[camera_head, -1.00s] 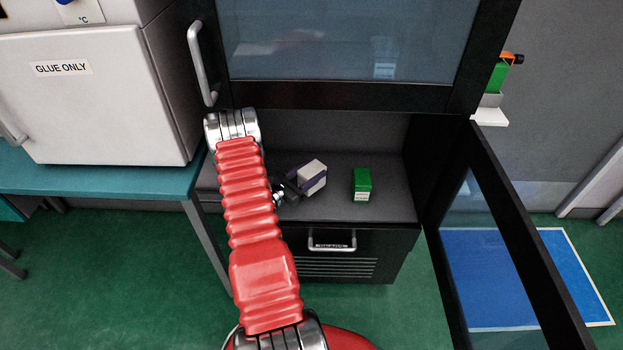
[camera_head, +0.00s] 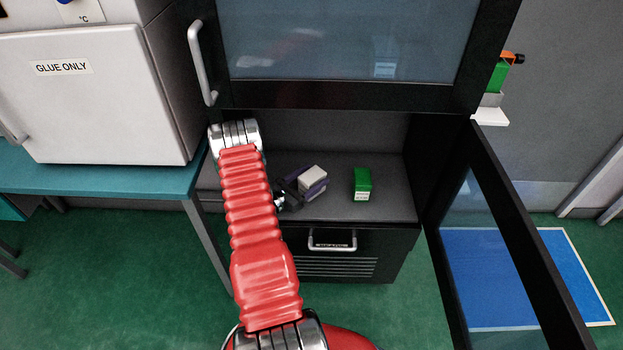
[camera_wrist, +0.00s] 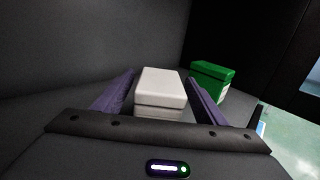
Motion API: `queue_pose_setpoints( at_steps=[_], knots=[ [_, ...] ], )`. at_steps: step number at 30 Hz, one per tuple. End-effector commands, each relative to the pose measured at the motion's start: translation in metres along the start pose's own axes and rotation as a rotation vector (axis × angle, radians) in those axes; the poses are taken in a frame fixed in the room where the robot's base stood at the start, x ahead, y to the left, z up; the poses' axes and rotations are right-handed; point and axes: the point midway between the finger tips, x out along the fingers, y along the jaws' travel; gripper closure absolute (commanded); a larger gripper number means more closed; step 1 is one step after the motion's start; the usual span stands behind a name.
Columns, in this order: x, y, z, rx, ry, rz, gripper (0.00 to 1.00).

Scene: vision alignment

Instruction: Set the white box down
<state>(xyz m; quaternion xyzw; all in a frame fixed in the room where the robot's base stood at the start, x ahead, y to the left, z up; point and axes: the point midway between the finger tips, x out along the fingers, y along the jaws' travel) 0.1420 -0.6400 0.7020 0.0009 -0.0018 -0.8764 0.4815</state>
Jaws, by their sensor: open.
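The white box (camera_head: 312,177) is on the dark cabinet shelf (camera_head: 385,205), left of a green box. In the wrist view the white box (camera_wrist: 161,92) sits between the two purple fingers of my gripper (camera_wrist: 160,90). The jaws are open, with a narrow gap visible on the right side of the box. In the head view my gripper (camera_head: 311,182) is low over the shelf, its fingers on either side of the box. The box's underside is hidden, so its contact with the shelf cannot be seen directly.
The green box (camera_head: 362,184) stands to the right; it also shows in the wrist view (camera_wrist: 211,80). A raised glass door (camera_head: 340,45) is above the shelf and an open glass door (camera_head: 500,250) is at the right. A drawer handle (camera_head: 332,243) is below the shelf.

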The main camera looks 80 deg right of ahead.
Motion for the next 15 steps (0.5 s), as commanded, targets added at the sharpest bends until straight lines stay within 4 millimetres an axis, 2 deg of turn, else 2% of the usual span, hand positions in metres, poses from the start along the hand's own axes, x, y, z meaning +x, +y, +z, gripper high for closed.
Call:
queue_pose_setpoints(
  at_steps=[9, 15],
  knots=[
    [-0.001, 0.000, 0.003, 0.001, 0.000, 0.000, 0.35],
    [-0.022, 0.001, 0.002, -0.001, 0.000, 0.003, 0.35]
  ],
)
